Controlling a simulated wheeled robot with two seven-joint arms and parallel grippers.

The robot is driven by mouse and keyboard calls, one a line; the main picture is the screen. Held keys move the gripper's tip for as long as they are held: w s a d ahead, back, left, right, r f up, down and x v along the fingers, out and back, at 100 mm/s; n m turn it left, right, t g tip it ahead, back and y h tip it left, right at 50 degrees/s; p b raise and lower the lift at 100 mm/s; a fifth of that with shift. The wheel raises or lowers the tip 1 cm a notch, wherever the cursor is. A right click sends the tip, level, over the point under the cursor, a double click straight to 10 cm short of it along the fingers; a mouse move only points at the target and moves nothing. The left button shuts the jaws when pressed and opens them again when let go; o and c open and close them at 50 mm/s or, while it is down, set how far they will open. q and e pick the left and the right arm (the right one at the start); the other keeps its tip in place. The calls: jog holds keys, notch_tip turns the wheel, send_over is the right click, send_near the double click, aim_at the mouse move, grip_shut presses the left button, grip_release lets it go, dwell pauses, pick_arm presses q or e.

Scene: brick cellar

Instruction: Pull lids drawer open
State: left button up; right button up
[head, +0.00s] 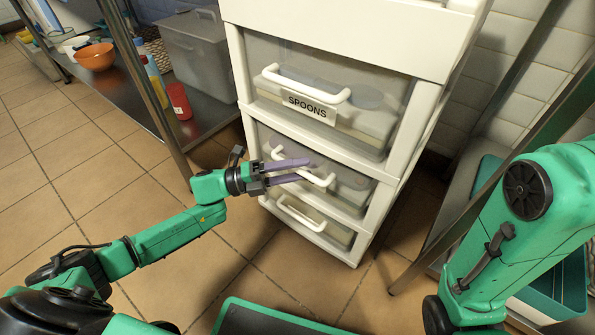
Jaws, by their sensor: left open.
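A white drawer unit (411,130) stands in front of me with clear-fronted drawers. The top drawer (375,135) has a SPOONS label and a white handle. The middle drawer (352,187) has a white handle (325,182), partly hidden behind my left gripper (304,170). A lower drawer (338,235) with a white handle sits beneath. No lids label can be read. The drawers look shut. My left gripper is open, its two purple fingers at the middle handle; I cannot tell whether they touch it. My right arm shows at the right, its gripper out of view.
A metal shelf (215,108) at the left holds a grey bin (198,48), a red bottle (179,100) and an orange bowl (95,57). A metal table leg (480,170) slants along the right of the unit. A teal crate (562,285) stands at the lower right. Tiled floor in front is partly clear.

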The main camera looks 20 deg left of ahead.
pick_arm(q)
grip_shut()
dwell(1.4)
